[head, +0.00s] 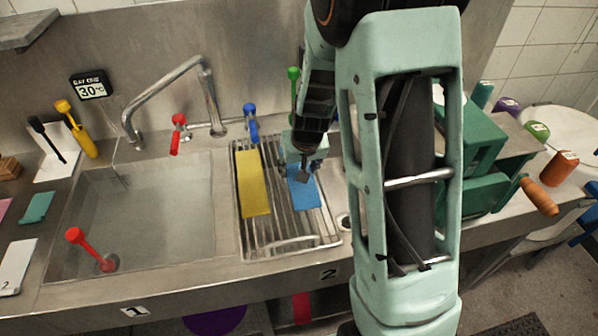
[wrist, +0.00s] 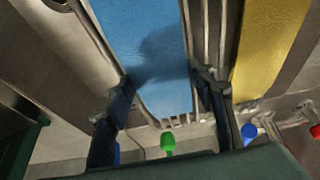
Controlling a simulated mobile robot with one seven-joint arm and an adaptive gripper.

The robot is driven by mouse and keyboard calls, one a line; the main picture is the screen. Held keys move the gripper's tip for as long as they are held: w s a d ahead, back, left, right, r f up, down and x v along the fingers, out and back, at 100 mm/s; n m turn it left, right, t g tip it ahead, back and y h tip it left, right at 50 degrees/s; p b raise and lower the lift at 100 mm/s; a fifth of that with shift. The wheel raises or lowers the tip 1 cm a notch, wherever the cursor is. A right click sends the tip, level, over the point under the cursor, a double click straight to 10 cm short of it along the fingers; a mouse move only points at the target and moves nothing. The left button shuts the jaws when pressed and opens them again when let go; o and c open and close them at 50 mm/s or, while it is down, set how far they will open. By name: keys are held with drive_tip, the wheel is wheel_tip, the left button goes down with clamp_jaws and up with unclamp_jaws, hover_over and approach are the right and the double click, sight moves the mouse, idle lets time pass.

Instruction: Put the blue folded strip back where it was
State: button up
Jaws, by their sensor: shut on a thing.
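The blue folded strip (head: 305,194) is at the right part of the metal rack (head: 277,242) over basin 2. My gripper (head: 304,172) is at its far end, reaching in from above. In the wrist view the blue strip (wrist: 160,90) runs between the two dark fingers of my gripper (wrist: 165,82), which are shut on it. Part of the strip is hidden by my gripper in the head view. I cannot tell whether the strip rests on the rack bars or is just above them.
A yellow strip (head: 252,184) hangs on the rack to the left, with bare bars between. The basin (head: 150,210) marked 1 is further left, with a red-handled tool (head: 90,249). A tap (head: 170,85) and red, blue and green handles stand behind. Green boxes (head: 475,140) are right.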

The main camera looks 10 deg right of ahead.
drive_tip(key=shift+r, duration=0.1)
drive_tip(key=shift+f, duration=0.2)
drive_tip(key=o, duration=1.2)
drive_tip(key=shift+r, duration=0.45)
drive_tip(key=p+v, duration=0.1)
drive_tip(key=v, duration=1)
drive_tip(key=shift+s+r, duration=0.2)
drive_tip(key=shift+s, duration=0.1)
